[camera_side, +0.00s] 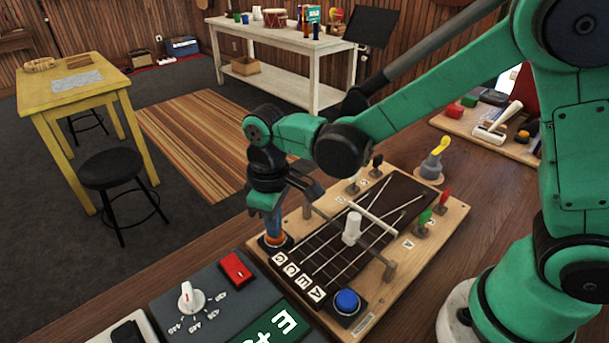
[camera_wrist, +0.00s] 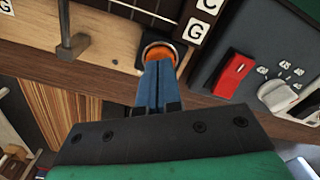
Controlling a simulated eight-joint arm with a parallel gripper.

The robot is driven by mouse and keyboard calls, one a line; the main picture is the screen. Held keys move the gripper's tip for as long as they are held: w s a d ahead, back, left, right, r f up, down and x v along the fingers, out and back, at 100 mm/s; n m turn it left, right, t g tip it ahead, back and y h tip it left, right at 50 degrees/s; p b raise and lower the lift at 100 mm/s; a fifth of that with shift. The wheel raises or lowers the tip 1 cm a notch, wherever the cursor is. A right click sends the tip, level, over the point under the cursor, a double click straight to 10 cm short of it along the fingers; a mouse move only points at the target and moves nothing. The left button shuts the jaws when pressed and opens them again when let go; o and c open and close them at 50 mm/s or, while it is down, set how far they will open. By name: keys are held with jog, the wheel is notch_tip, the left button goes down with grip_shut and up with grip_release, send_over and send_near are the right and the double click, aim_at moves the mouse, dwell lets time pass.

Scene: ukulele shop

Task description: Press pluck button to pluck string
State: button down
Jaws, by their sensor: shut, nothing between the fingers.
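A wooden board (camera_side: 458,217) carries a dark fretboard (camera_side: 325,255) with several pale strings and letter tiles. An orange button (camera_side: 277,240) in a dark housing sits at its left corner; it also shows in the wrist view (camera_wrist: 158,52). A blue button (camera_side: 347,301) sits at the front corner. I cannot read which button is for plucking. My gripper (camera_side: 274,234) is shut and empty, pointing down at the orange button. In the wrist view its blue fingertips (camera_wrist: 159,64) overlap the button's edge. I cannot tell whether they press it.
Coloured pegs (camera_side: 443,196) stand along the board. A grey panel with a red switch (camera_side: 236,267) and white dial (camera_side: 190,298) lies in front. A metal post (camera_wrist: 72,40) stands near the fingers.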

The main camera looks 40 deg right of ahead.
jog(key=shift+r, duration=3.5)
jog(key=s+d+r+m+t, duration=0.2)
jog(key=s+d+m+t, duration=0.3)
jog(key=d, duration=0.6)
jog(key=shift+s+m+t, duration=0.4)
jog(key=shift+m+t, duration=0.1)
jog(key=shift+t, duration=0.6)
jog(key=shift+r, duration=0.1)
